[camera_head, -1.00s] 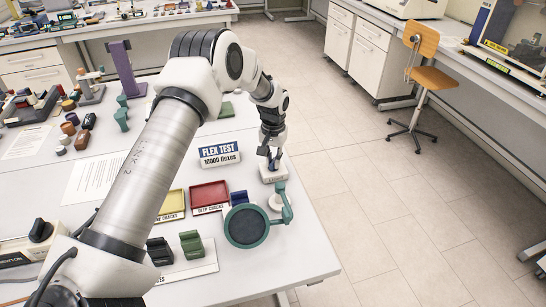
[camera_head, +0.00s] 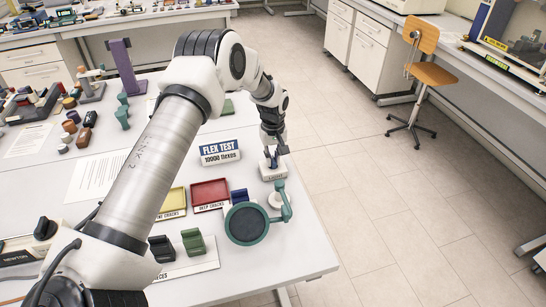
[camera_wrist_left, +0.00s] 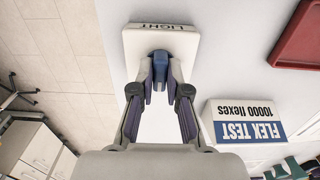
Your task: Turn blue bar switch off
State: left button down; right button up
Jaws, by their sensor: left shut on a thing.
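The blue bar switch (camera_wrist_left: 160,70) stands up from a white base (camera_wrist_left: 146,48) labelled "LIGHT" in the left wrist view. In the head view the white base (camera_head: 279,172) sits near the right edge of the table, and the blue bar (camera_head: 273,163) is partly covered by the fingers. My left gripper (camera_head: 273,158) points down over the base. In the left wrist view its two fingers (camera_wrist_left: 160,86) are shut on the blue bar, one on each side. My right gripper is not in view.
A "FLEX TEST" sign (camera_head: 220,152) stands left of the switch. A round magnifier with a green rim (camera_head: 246,223) is close in front. Red (camera_head: 210,193) and yellow (camera_head: 173,201) trays lie to its left. Open floor (camera_head: 380,200) is to the right.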

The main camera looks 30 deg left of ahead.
aim_at(273, 159)
pick_arm(q)
jog(key=shift+s+f, duration=0.15)
jog(key=shift+f, duration=0.05)
jog(key=c, duration=1.2)
grip_release()
jog(key=shift+o, duration=0.2)
notch_tip(273, 159, up, 12)
jog(key=shift+w, duration=0.2)
